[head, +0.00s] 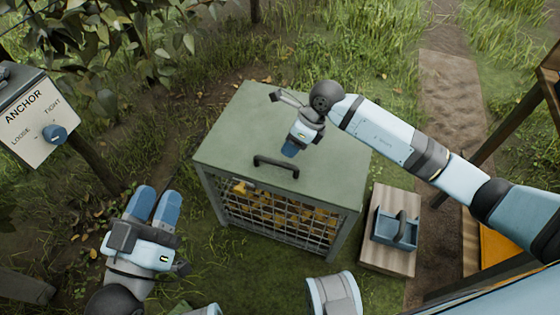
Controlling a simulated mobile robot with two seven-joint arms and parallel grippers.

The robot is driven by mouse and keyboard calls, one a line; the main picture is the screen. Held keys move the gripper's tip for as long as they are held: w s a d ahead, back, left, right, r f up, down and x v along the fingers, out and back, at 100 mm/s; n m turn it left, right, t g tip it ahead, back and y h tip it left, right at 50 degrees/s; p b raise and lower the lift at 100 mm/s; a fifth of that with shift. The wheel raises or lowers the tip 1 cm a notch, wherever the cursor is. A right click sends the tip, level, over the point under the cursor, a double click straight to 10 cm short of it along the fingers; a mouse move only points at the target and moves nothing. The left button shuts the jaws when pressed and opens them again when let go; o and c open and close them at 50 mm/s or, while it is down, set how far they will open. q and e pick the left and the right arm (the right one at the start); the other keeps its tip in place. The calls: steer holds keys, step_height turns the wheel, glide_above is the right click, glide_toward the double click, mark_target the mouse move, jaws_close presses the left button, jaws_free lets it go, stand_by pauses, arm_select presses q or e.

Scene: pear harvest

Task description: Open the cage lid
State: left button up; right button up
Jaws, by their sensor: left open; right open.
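The cage (215,197) stands on the grass in the middle of the head view, with a wire mesh front. Its green lid (235,130) lies flat on top, shut. A dark bar handle (276,163) is fixed near the lid's front edge. My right gripper (289,153) is open over the lid, just behind and above the handle's right part; I cannot tell whether it touches. My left gripper (164,192) is open and empty, low to the left of the cage and apart from it. Several yellow fruits (285,213) show behind the mesh.
A blue caddy (396,231) with a dark handle sits on a wooden block (398,262) right of the cage. An anchor panel (28,125) with a blue knob (55,134) stands at the left on a post. Grass behind the cage is clear; leafy branches hang at top left.

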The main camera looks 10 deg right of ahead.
mark_target(281, 159)
steer(key=b+x, duration=0.1)
steer(key=x, duration=0.6)
steer(key=shift+f+b, duration=0.1)
steer(key=shift+b, duration=0.25)
arm_select(q)
steer(key=shift+w+d+f+g, duration=0.1)
steer(key=shift+f+g, duration=0.05)
steer(key=shift+f, duration=0.45)
steer(key=shift+d+f+g, duration=0.1)
steer(key=shift+f+g, duration=0.05)
steer(key=shift+f, duration=0.4)
arm_select(e)
jaws_close()
